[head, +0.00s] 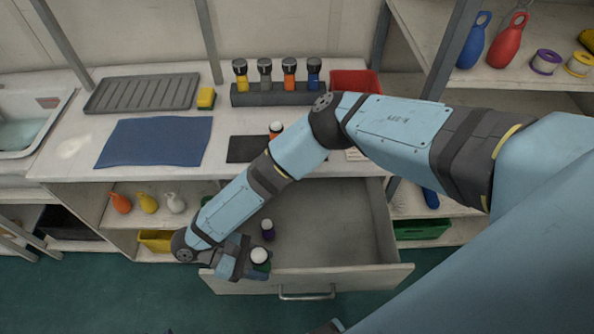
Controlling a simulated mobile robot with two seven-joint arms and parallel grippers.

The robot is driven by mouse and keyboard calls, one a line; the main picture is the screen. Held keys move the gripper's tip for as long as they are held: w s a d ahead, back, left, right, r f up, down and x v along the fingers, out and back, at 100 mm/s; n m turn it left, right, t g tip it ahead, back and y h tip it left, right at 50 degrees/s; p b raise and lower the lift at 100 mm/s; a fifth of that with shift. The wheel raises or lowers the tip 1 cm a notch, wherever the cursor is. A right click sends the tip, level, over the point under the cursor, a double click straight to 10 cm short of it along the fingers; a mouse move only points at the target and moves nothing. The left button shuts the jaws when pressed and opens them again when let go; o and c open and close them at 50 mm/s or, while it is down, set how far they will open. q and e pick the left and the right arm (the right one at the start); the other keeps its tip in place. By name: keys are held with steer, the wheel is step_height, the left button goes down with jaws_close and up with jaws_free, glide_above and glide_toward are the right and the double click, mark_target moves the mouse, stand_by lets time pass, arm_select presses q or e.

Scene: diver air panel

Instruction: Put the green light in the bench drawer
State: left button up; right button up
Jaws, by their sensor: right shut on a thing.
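The bench drawer (345,215) is pulled open below the worktop, with its handle (307,293) at the front. My right gripper (255,268) is shut on the green light (261,257), whose pale round end faces up. The gripper and light are over the drawer's front left corner; the light's lower part is hidden by the fingers, and I cannot tell whether it touches the drawer floor. A dark purple light (267,230) with a pale top stands inside the drawer just behind. My left gripper does not show.
A rack (270,97) on the worktop holds several lights. An orange light (276,130) stands near a dark mat (243,150), partly behind my arm. The drawer's middle and right are clear.

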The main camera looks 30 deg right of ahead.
steer(key=w+d+f+n+t+h, duration=0.2)
steer(key=d+n+t, duration=0.1)
steer(key=d, duration=0.7)
steer(key=n+t+b, duration=0.2)
steer(key=b, duration=0.4)
glide_above(323, 244)
step_height(323, 244, down, 15)
steer(key=shift+r, duration=0.2)
steer(key=shift+f+b, duration=0.75)
steer(key=shift+f, duration=1.5)
steer(key=o, duration=1)
steer(key=shift+f, duration=0.1)
